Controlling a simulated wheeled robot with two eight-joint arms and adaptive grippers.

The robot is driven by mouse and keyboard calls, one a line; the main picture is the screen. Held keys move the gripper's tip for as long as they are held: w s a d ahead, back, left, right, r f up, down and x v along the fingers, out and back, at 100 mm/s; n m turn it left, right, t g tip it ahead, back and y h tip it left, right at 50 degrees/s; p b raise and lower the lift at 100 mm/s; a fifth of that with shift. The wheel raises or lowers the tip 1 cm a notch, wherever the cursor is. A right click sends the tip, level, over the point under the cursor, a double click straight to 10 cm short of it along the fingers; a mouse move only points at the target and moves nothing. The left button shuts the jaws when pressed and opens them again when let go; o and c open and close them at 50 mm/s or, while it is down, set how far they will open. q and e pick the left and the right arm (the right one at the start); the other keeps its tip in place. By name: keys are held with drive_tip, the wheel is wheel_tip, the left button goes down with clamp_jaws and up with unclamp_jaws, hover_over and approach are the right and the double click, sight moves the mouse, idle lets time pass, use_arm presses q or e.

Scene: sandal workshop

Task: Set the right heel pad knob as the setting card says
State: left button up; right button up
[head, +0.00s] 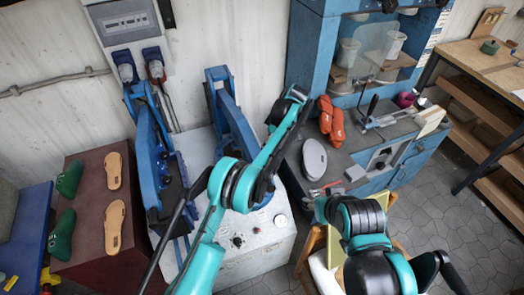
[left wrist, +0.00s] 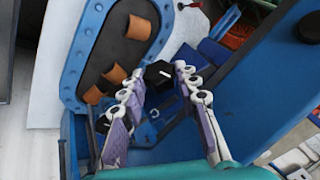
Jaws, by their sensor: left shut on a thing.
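A black knob (left wrist: 158,76) with a short white mark is in the left wrist view, between the fingertips of my left gripper (left wrist: 157,80). The gripper is shut on it, and the mark lies toward the right finger. A second dark knob (left wrist: 102,123) shows lower left, partly behind the left finger. Beside them is a blue press part (left wrist: 85,45) with a black face and orange-brown pads. In the head view the left gripper is hidden by its arm near the right blue press (head: 232,115). My right gripper is out of view.
The left blue press (head: 147,150) stands on the same pale cabinet (head: 255,245). A red-brown bench (head: 85,230) at left holds soles and green forms. A blue workstation (head: 385,165) at right holds orange shoes and a grey sole.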

use_arm(q)
drive_tip(key=o, duration=0.9)
drive_tip(key=shift+t, duration=0.3)
